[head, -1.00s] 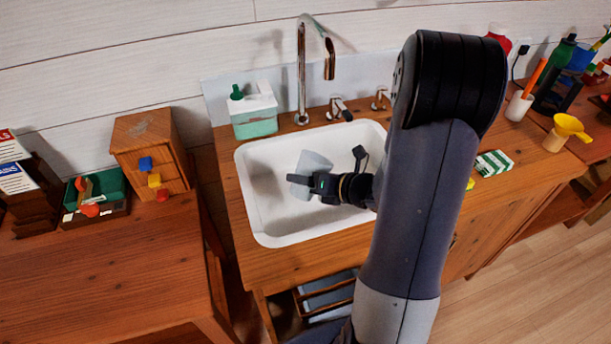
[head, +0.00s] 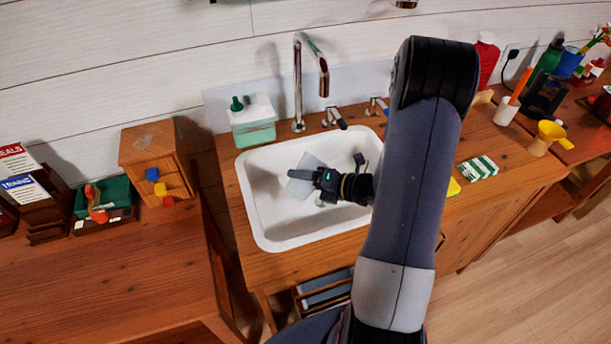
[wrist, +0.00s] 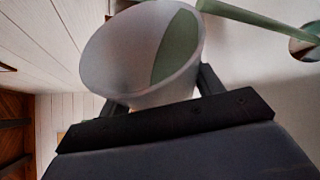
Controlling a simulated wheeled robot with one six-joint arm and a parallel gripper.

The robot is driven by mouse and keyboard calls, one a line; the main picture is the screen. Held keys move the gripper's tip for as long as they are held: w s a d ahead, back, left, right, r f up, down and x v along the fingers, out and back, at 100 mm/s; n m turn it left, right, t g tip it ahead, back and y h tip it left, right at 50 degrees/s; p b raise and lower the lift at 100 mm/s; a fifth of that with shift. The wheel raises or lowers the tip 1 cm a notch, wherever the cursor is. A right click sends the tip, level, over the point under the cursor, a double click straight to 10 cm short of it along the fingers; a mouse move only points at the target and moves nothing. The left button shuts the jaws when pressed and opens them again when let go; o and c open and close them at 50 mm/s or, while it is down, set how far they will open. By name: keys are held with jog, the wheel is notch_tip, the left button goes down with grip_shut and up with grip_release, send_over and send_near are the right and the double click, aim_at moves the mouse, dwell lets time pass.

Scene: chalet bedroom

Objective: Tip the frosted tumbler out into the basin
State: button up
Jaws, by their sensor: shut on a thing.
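The frosted tumbler (head: 300,186) is pale and translucent. My gripper (head: 312,176) is shut on it and holds it tilted over the white basin (head: 262,215), in the basin's left half. In the wrist view the tumbler (wrist: 120,62) fills the top middle, between the fingers of my gripper (wrist: 160,100), with its wide mouth in sight. A green patch (wrist: 176,45) shows inside the mouth; I cannot tell whether it is contents. In the head view the gripper hides part of the tumbler. No falling stream or pieces can be made out.
A curved tap (head: 298,85) stands behind the basin, with two handles beside it. A green and white dispenser (head: 252,122) is at the back left corner. The basin's front left is clear.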

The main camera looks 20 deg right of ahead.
aim_at(305, 157)
jog(key=shift+d+r+m+y+p, duration=0.1)
jog(key=shift+r+m+y+p, duration=0.75)
jog(key=shift+p, duration=0.9)
jog(key=m+p, duration=0.1)
jog(key=r+p, duration=0.1)
jog(key=d+r+m+y+p, duration=0.1)
jog(key=shift+w+m, duration=0.3)
jog(key=shift+m, duration=0.05)
jog(key=shift+w+d+r+m+y+p, duration=0.15)
jog(key=shift+d+r+m+y+p, duration=0.25)
jog(key=shift+m+p, duration=0.55)
jog(key=shift+w+d+r+m+t+y+p, duration=0.15)
jog(key=shift+d+r+m+t+y+p, duration=0.15)
jog(key=shift+m, duration=0.25)
jog(key=shift+w+d+r+m+t+y+p, duration=0.1)
jog(key=shift+w+d+r+m+y+p, duration=0.1)
jog(key=shift+m+p, duration=0.25)
jog(key=shift+a+f+n+h+b, duration=0.1)
jog(key=shift+f+n+h+b, duration=0.3)
jog(key=shift+n, duration=0.25)
